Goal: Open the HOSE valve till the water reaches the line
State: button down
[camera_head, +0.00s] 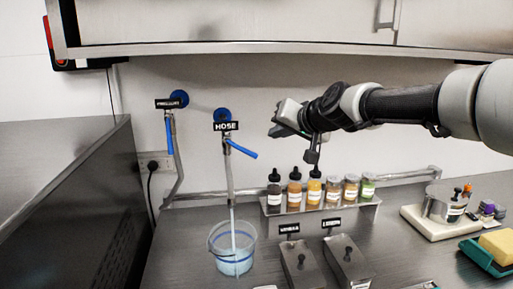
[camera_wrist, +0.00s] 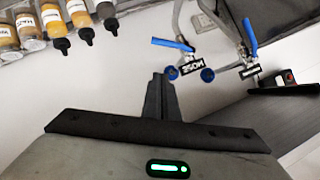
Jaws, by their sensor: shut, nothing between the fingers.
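The HOSE valve has a blue lever (camera_head: 241,149) that slants down to the right from its pipe, under the black HOSE label (camera_head: 226,126). In the wrist view the lever (camera_wrist: 172,44) lies above the inverted HOSE label (camera_wrist: 192,67). A clear tube (camera_head: 231,212) runs down from the valve into a translucent bucket (camera_head: 215,243) with blue bands. Pale bluish liquid seems to be low in the bucket; its exact level against the line is unclear. My gripper (camera_wrist: 160,80) is shut and empty, to the right of the HOSE lever and apart from it.
A second valve (camera_head: 170,135) with a blue lever along its pipe stands left of HOSE. Several bottles and jars (camera_head: 314,190) stand on a rack below my arm. Two lidded metal bins (camera_head: 300,265) are right of the bucket. A cabinet (camera_head: 260,22) hangs above.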

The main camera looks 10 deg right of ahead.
send_over(254, 155)
jog(key=s+d, duration=0.2)
jog(key=s, duration=0.1)
notch_tip(254, 155, down, 4)
jog(key=f, duration=0.1)
jog(key=a+f, duration=0.1)
jog(key=f, duration=0.1)
jog(key=shift+w+a+f+p, duration=0.15)
jog(key=shift+w+a+p, duration=0.2)
jog(key=shift+w+p, duration=0.05)
notch_tip(254, 155, down, 2)
jog(key=b, duration=0.3)
jog(key=shift+a, duration=0.15)
jog(key=shift+a+f+b, duration=0.25)
jog(key=shift+f+b, duration=0.2)
jog(key=shift+b, duration=0.3)
jog(key=shift+r, duration=0.2)
